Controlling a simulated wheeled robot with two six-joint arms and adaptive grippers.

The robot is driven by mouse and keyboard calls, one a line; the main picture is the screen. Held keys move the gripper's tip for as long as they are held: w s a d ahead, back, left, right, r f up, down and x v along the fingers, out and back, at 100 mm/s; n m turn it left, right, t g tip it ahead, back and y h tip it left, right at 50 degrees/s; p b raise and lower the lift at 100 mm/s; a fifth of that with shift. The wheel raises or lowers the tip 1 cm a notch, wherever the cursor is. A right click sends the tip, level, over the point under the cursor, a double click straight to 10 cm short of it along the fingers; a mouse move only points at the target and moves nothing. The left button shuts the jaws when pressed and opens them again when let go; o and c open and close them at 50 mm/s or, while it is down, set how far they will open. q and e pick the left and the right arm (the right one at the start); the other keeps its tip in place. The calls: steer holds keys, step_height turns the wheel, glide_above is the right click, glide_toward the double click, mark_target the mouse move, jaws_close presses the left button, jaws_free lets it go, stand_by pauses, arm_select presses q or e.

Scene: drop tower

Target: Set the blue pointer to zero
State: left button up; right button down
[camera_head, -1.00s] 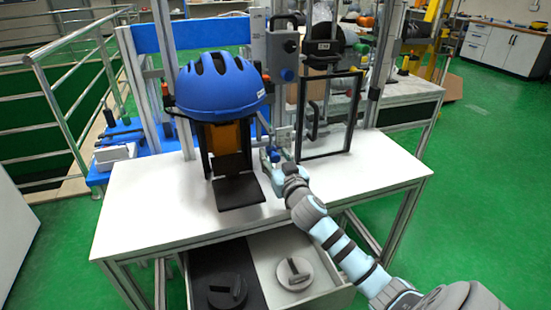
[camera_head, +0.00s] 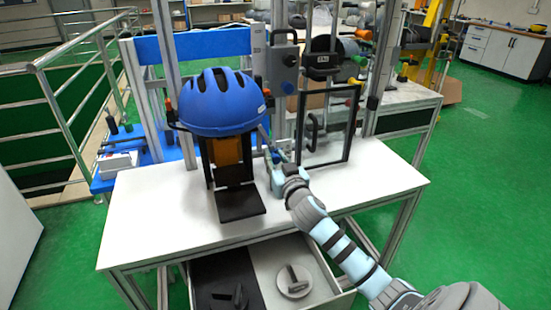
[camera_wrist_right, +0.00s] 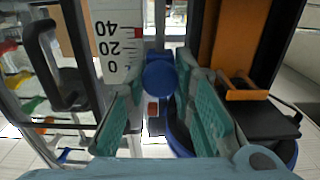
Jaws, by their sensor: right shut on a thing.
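The blue pointer shows as a round blue knob (camera_wrist_right: 160,77) in the right wrist view, between the green finger pads of my right gripper (camera_wrist_right: 160,95). The gripper is shut on it. A white scale (camera_wrist_right: 118,40) marked 0, 20 and 40 stands just left of the knob. The knob is near the 0 end, but its exact reading cannot be told. In the head view, my right gripper (camera_head: 275,162) is beside the tower's post, with the blue knob (camera_head: 275,155) small at its tip. My left gripper is not in view.
A blue helmet (camera_head: 218,102) sits on a black stand left of my gripper. A black frame (camera_head: 352,125) stands close on the right. A grey control box (camera_head: 283,65) is above. The white table (camera_head: 150,215) has free room at the front, over an open drawer (camera_head: 262,275).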

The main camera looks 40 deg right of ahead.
steer(key=c, duration=1.4)
jaws_free()
steer(key=shift+r, duration=0.25)
steer(key=shift+o, duration=0.2)
steer(key=shift+s+f, duration=0.1)
steer(key=shift+s+a, duration=0.15)
steer(key=shift+s, duration=0.2)
steer(key=v, duration=1.1)
steer(key=shift+f, duration=0.1)
